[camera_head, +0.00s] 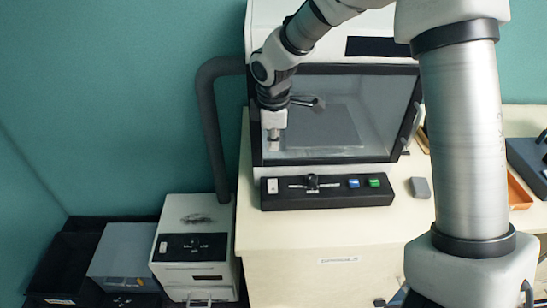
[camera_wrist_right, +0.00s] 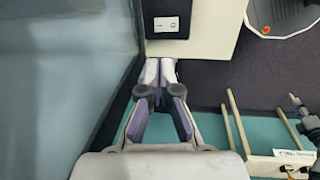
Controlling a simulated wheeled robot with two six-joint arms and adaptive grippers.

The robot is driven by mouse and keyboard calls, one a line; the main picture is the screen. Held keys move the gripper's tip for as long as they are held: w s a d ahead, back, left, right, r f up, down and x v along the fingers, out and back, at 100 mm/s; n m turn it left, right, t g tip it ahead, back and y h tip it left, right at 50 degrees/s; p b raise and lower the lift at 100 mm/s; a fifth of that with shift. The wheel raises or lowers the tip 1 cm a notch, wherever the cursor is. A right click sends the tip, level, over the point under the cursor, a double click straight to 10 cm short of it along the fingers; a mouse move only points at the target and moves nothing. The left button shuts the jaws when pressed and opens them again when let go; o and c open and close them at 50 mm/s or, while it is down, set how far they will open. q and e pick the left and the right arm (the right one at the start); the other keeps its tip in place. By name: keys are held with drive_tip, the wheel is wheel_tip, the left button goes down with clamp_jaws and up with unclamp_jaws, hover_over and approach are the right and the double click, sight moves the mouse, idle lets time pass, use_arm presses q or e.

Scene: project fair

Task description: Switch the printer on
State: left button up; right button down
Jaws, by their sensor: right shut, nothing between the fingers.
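The printer appears to be the white cabinet (camera_head: 266,25) with a black-framed glass door (camera_head: 340,115) on the table. A black control panel (camera_head: 335,199) lies in front of it, with a white rocker switch (camera_head: 272,186) at its left end. Blue (camera_head: 353,182) and green (camera_head: 374,181) buttons sit at its right. My right gripper (camera_head: 274,147) is shut and empty, pointing down in front of the door, above the switch end of the panel. In the right wrist view the switch (camera_wrist_right: 166,24) shows just beyond the shut fingertips (camera_wrist_right: 160,66), apart from them in the picture. My left gripper is out of view.
A grey hose (camera_head: 209,130) runs down to a white box (camera_head: 195,270) left of the table. A grey box (camera_head: 122,250) and a black bin (camera_head: 62,262) stand farther left. A small grey block (camera_head: 420,187) and an orange tray (camera_head: 518,193) lie to the right.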

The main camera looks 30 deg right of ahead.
drive_tip(key=p, duration=0.3)
approach(273, 182)
drive_tip(key=f, duration=0.4)
drive_tip(key=w+f, duration=0.1)
drive_tip(key=f, duration=0.1)
drive_tip(key=shift+d, duration=0.25)
drive_tip(key=shift+f, duration=0.55)
drive_tip(key=shift+f, duration=0.25)
